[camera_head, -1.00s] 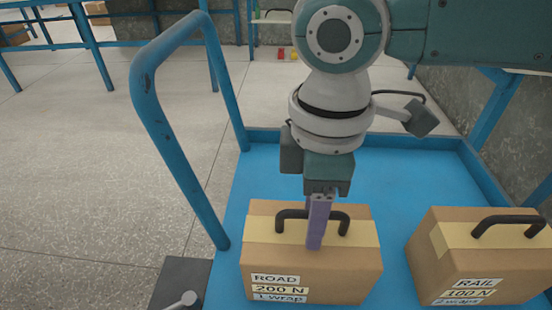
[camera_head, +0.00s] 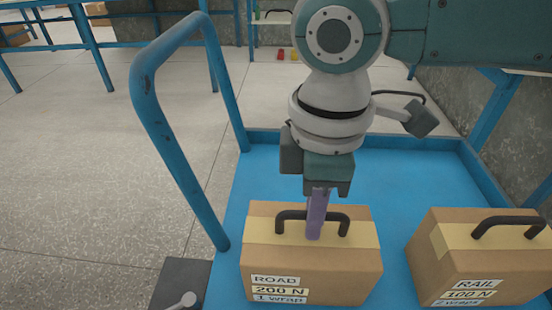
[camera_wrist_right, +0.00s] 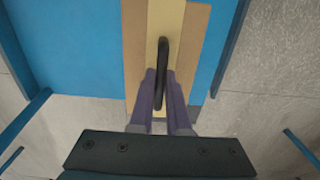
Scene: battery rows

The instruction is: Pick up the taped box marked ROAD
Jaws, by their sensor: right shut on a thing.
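The ROAD box (camera_head: 340,277) is a brown carton with a band of yellow tape and a black handle (camera_head: 293,215) on top. Its labels read ROAD, 200 N and 1 wrap. It sits on the blue cart deck (camera_head: 395,185). My right gripper (camera_head: 316,235) points down at the box top, its purple fingers shut on the handle. In the right wrist view the fingers (camera_wrist_right: 161,100) close on both sides of the black handle (camera_wrist_right: 162,60), above the tape. My left gripper is not in view.
A second taped box labelled RAIL, 100 N, 2 wraps (camera_head: 465,270) stands to the right on the same deck, with a gap between. A blue tubular cart handle (camera_head: 165,130) rises at the left. The deck behind the boxes is clear.

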